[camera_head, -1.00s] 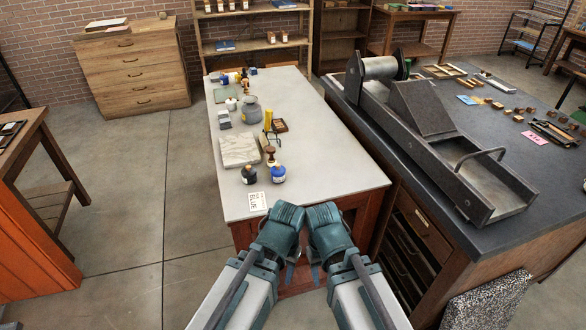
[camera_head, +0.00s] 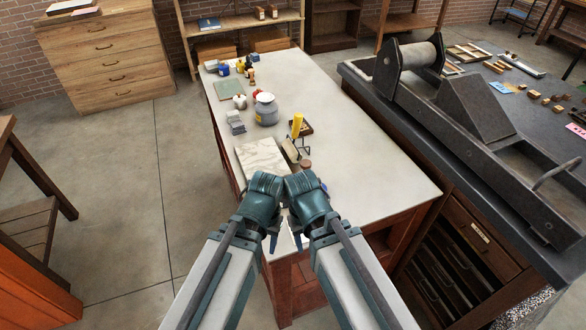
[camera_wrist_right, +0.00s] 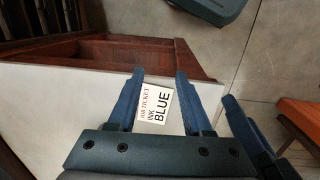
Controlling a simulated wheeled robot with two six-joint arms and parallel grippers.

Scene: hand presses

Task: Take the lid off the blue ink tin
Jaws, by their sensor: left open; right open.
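No lid shows clearly. My left gripper (camera_head: 271,242) is low at the table's near edge, open and empty. My right gripper (camera_head: 298,241) is close beside it, also open; in the right wrist view its two fingers (camera_wrist_right: 160,100) are spread above the card.
The pale table (camera_head: 375,185) has clear room at its right. A marble slab (camera_head: 262,158), a grey jar (camera_head: 265,110), a yellow tube (camera_head: 297,125) and a brown-topped item (camera_head: 305,164) stand beyond my wrists. A heavy press (camera_head: 480,120) stands on the dark bench at right.

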